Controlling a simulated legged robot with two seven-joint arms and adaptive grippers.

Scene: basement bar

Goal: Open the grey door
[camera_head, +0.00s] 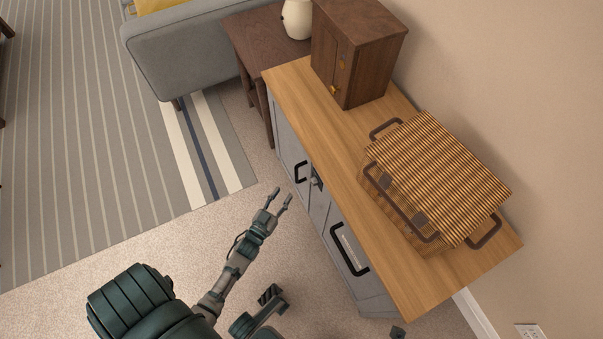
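The grey cabinet (377,304) with a wooden top stands against the wall at the right. Its front carries grey doors. The far grey door (288,143) has a black handle (297,172), and the near grey panel (335,222) has a larger black handle (346,257). Both look closed. A small dark fitting (316,182) sits between them. My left gripper (282,194) is open and empty, its two fingers apart. It is in front of the cabinet, to the left of the far handle and not touching it.
A wicker basket (440,170) and a small brown wooden cabinet (362,45) stand on the wooden top (335,135). A dark side table (250,40) with a cream vase (297,18) and a grey sofa (190,50) are beyond. Carpet left of the cabinet is clear.

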